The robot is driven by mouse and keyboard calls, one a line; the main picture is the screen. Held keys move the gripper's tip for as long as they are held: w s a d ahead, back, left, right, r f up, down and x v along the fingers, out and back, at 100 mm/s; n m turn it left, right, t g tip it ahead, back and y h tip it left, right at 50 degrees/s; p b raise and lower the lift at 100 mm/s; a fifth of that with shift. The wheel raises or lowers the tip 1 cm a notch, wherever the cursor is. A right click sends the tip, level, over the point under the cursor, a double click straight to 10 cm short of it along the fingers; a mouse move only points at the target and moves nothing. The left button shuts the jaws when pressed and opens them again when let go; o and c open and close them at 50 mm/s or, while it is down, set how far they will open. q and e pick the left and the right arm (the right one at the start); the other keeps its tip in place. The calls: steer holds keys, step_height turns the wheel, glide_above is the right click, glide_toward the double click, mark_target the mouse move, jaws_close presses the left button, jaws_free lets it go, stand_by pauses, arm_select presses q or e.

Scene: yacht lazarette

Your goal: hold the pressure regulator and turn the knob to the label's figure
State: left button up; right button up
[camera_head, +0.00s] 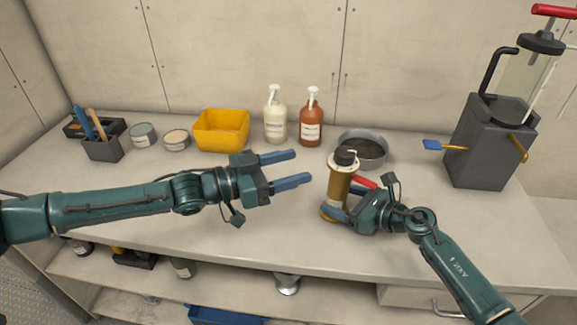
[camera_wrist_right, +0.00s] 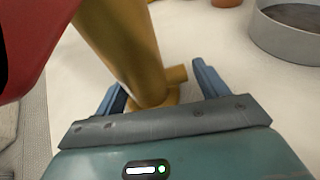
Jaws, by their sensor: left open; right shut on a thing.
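The pressure regulator (camera_head: 339,190) is an upright brass-coloured cylinder with a pale collar, a black knob (camera_head: 345,157) on top and a red part (camera_head: 365,182) at its side. It stands on the bench. My right gripper (camera_head: 340,208) is shut on its lower body; the right wrist view shows the brass body (camera_wrist_right: 125,50) between the blue fingers (camera_wrist_right: 160,88). The label's figure cannot be read. My left gripper (camera_head: 292,169) is open and empty, left of the regulator, its fingers pointing towards it at about the knob's height in the picture.
Behind stand a round metal pan (camera_head: 374,163), a brown pump bottle (camera_head: 311,125), a cream pump bottle (camera_head: 275,120) and a yellow bin (camera_head: 221,146). A grey machine (camera_head: 483,145) with levers stands at right. The bench front (camera_head: 220,245) is clear.

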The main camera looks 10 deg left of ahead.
steer(key=shift+d+f, duration=0.1)
steer(key=o, duration=1.3)
steer(key=shift+c, duration=0.2)
